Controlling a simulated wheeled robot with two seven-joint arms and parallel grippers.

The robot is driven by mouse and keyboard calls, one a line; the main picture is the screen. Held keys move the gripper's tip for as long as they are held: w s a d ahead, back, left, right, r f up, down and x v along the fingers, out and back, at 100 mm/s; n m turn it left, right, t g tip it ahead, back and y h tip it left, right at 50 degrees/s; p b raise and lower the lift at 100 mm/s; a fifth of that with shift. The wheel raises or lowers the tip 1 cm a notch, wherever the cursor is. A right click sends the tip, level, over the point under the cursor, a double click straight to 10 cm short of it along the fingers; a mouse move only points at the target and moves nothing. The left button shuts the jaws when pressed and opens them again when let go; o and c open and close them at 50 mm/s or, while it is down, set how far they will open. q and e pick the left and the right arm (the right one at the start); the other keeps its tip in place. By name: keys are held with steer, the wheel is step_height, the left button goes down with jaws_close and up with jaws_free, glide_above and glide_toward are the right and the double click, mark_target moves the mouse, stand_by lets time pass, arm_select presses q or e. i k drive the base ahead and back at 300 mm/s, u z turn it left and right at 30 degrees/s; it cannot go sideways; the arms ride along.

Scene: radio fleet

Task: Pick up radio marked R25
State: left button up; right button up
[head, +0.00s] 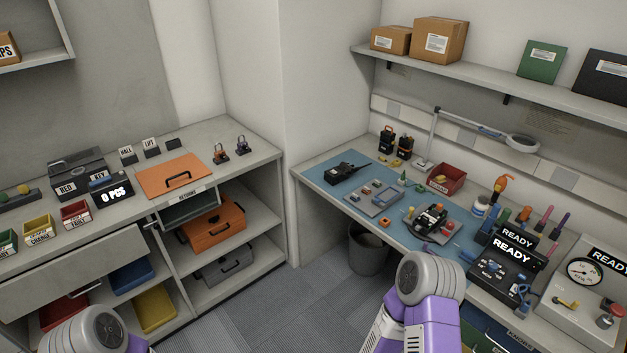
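A black handheld radio (347,174) with a stub antenna lies on the blue mat (318,173) of the right workbench, near its left end. Two upright black and orange devices (386,140) stand at the back of that bench; I cannot tell if they are radios. No R25 marking is readable on any of them. Only purple and grey links of my two arms show at the bottom edge. Neither gripper is in view.
A grey parts tray (373,198), a red bin (446,179) and a lamp (522,143) share the bench with tools and READY boxes (512,245). A waste bin (368,250) stands below. The left counter (190,134) holds bins and cases. Carpet between is clear.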

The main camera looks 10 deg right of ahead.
mark_target(333, 175)
steer(key=u, duration=0.5)
steer(key=i, duration=1.4)
steer(key=z, duration=0.65)
steer(key=i, duration=0.95)
steer(key=z, duration=1.05)
